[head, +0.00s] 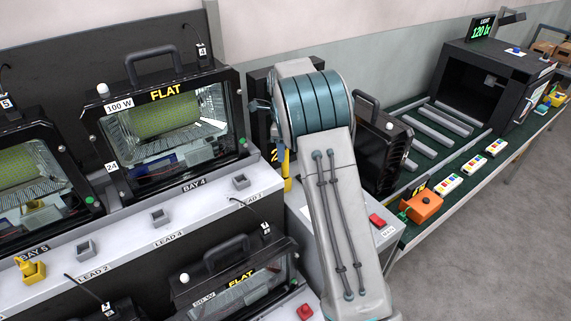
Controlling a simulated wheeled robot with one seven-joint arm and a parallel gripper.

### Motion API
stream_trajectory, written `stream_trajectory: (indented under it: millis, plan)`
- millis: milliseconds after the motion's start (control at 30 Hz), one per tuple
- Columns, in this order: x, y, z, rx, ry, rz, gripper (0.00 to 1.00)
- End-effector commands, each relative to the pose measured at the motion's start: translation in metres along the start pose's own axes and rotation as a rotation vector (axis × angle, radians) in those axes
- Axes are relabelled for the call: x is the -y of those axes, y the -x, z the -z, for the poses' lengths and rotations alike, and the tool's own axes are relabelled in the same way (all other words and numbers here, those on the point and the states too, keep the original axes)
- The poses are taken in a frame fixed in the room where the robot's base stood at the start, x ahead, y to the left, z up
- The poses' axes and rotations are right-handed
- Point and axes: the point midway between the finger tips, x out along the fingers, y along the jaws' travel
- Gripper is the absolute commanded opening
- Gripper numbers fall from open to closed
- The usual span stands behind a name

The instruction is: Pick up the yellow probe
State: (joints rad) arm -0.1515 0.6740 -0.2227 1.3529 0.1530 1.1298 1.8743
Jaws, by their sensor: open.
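A slim upright yellow piece (287,171) shows just left of my arm, in front of a dark panel; it may be the yellow probe, and my arm may hide part of it. A second, chunkier yellow piece (32,270) sits on the light ledge at the lower left, by the BAY 5 label. I cannot tell for certain which is the probe. My arm fills the middle of the head view and hides what is behind it. My gripper does not show.
Floodlight housings marked FLAT stand at BAY 4 (175,125) and below the ledge (235,280). Grey sockets (160,217) line the ledge (125,232). Right are a dark housing (385,150), orange box (422,206), grey rollers (440,125) and black light booth (495,85). Grey floor is clear.

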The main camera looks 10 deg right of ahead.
Motion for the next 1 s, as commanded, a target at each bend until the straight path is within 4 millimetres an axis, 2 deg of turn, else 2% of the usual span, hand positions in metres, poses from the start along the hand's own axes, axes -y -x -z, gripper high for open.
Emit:
stream_trajectory:
  millis: [300, 567, 633, 733, 767, 1000]
  plan:
    - [0.005, -0.042, 0.004, -0.001, 0.000, -0.004, 0.47]
    - [0.006, -0.046, 0.004, 0.000, 0.000, -0.001, 0.47]
    - [0.006, -0.046, 0.004, 0.000, 0.000, -0.001, 0.33]
    - [0.006, -0.046, 0.004, 0.000, 0.000, -0.001, 0.05]
    - [0.006, -0.046, 0.004, 0.000, 0.000, -0.001, 0.00]
    - [0.006, -0.046, 0.004, 0.000, 0.000, -0.001, 0.00]
